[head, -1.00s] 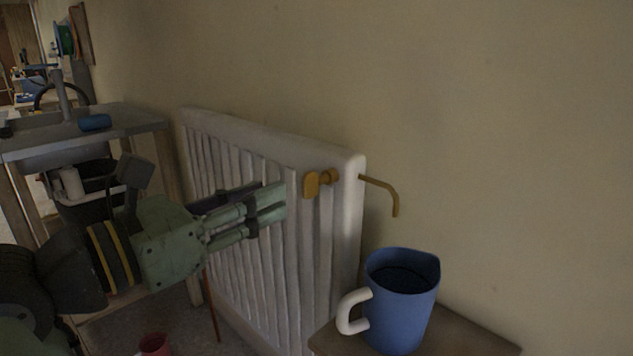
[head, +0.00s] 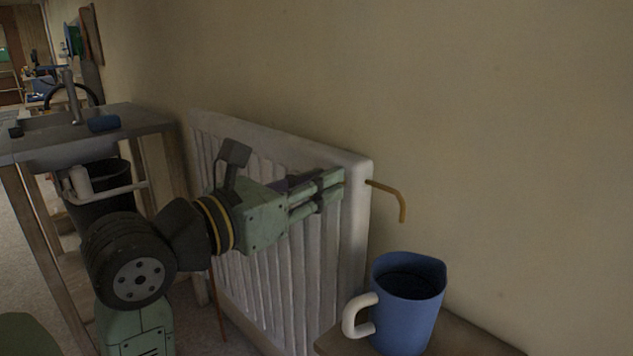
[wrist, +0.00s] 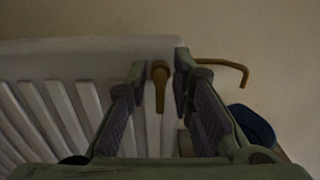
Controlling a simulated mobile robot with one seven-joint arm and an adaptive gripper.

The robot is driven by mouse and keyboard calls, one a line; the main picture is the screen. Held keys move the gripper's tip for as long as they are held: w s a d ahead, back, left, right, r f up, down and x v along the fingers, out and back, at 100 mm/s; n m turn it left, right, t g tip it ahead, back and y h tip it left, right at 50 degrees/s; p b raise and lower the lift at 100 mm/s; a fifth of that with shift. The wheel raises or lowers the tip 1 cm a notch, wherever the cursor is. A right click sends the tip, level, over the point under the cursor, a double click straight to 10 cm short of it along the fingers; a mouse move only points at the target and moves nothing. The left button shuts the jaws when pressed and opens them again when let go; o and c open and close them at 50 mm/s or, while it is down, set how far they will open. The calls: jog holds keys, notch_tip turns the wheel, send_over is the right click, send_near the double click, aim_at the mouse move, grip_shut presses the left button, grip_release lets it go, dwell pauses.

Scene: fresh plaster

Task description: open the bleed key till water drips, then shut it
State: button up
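The brass bleed key (wrist: 160,88) is on the end of the white radiator (head: 353,215). In the wrist view it stands between my gripper's fingers (wrist: 160,72), with a small gap on each side. The gripper is open around the key and holds nothing. In the head view my gripper (head: 333,187) reaches the radiator's upper right end and hides the key. The thin brass spout (head: 391,190) juts right from the radiator and bends down. No drip shows at its tip. A blue mug (head: 408,310) with a white handle stands below the spout; its inside is dark.
The mug stands on a small wooden stand (head: 470,335) at the lower right. The plaster wall runs close behind the radiator.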

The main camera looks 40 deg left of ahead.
grip_shut()
jog(key=shift+n, duration=0.4)
jog(key=shift+a+f+n+p, duration=0.1)
jog(key=shift+a+n+p, duration=0.1)
jog(key=shift+n+p, duration=1.95)
jog(key=shift+a+n+p, duration=0.2)
jog(key=shift+n+p, duration=0.85)
jog(key=shift+n, duration=2.4)
jog(key=shift+o, duration=1)
grip_release()
jog(key=shift+f, duration=0.1)
